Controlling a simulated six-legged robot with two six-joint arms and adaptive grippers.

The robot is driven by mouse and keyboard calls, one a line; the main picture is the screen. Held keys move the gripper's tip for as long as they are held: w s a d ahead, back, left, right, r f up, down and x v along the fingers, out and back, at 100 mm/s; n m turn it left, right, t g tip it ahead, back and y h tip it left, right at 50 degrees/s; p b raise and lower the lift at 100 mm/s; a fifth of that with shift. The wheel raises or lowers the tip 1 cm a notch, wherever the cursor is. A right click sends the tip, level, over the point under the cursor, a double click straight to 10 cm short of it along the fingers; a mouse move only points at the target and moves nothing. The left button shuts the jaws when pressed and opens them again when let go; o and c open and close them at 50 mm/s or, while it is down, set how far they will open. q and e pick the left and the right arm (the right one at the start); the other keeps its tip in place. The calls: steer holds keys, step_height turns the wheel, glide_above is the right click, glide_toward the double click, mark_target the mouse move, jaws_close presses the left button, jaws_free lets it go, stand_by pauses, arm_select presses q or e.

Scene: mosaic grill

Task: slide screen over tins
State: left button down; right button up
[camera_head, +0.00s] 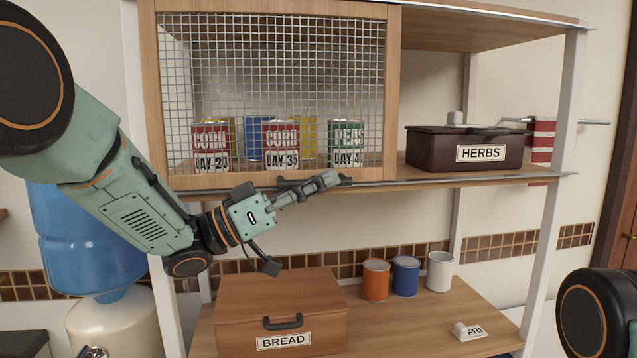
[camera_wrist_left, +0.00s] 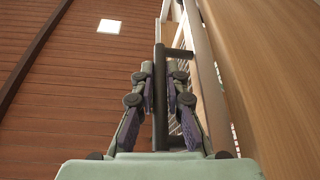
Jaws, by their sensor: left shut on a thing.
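The screen (camera_head: 392,90) is a wire mesh in a wooden frame at the left part of the upper shelf. Behind its mesh stand several tins: a red tin (camera_head: 211,138), another red tin (camera_head: 282,135) and a green tin (camera_head: 347,135) in front, with blue and yellow ones partly hidden behind. My left gripper (camera_head: 335,180) is at the screen's lower edge, near its right side. In the left wrist view its fingers are shut on a dark bar handle (camera_wrist_left: 159,115) beside the wooden frame (camera_wrist_left: 215,90). My right gripper is out of view.
A dark HERBS box (camera_head: 430,150) stands on the shelf (camera_head: 480,176), right of the screen, with a gap between them. Below are a BREAD box (camera_head: 250,300), an orange tin (camera_head: 376,282), a blue tin (camera_head: 405,277) and a white tin (camera_head: 440,272). A blue water bottle (camera_head: 85,245) stands left.

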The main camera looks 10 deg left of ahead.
arm_select(q)
steer(key=shift+f, duration=0.15)
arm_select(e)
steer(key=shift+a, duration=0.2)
arm_select(q)
steer(key=c, duration=1.8)
jaws_free()
steer(key=o, duration=0.4)
steer(key=shift+s+a, duration=0.15)
steer(key=shift+a, duration=0.25)
steer(key=shift+o, duration=0.2)
steer(key=shift+d, duration=0.2)
steer(key=v, duration=1.2)
